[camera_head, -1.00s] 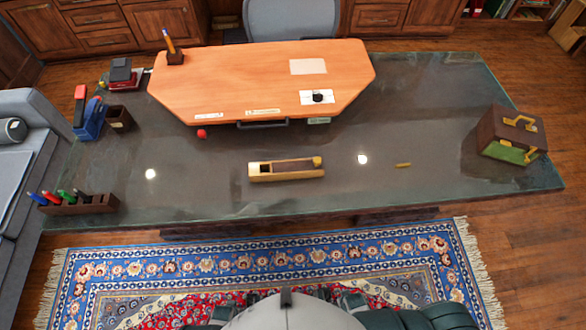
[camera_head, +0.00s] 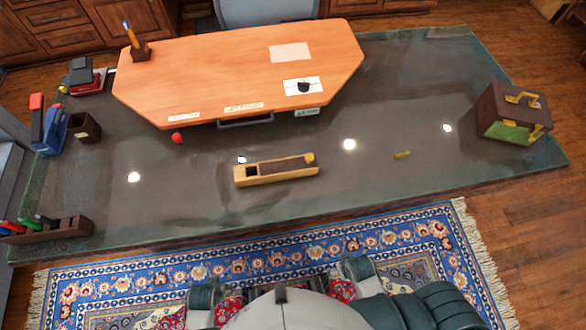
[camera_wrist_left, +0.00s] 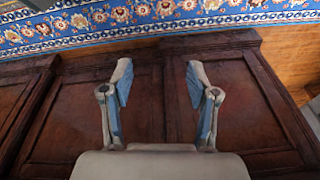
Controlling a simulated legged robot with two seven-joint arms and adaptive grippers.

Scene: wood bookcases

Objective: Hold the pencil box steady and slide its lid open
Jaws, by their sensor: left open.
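The pencil box (camera_head: 243,181) is a long, light wooden box lying on the dark glass-topped desk, in the middle near its front edge. Its brown lid (camera_head: 280,169) covers most of the top, with a yellow knob at the right end. An opening shows at the left end. My left gripper (camera_wrist_left: 158,85) is open and empty in the left wrist view, in front of the desk's wooden panels and away from the box. Neither gripper shows in the head view.
The desk (camera_head: 200,207) is clear around the box. A small yellow piece (camera_head: 402,155) lies to its right, and a brown and green case (camera_head: 513,113) stands far right. A pen rack (camera_head: 62,229) is at the front left. An orange board (camera_head: 215,75) lies behind, with a red ball (camera_head: 178,138) near it.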

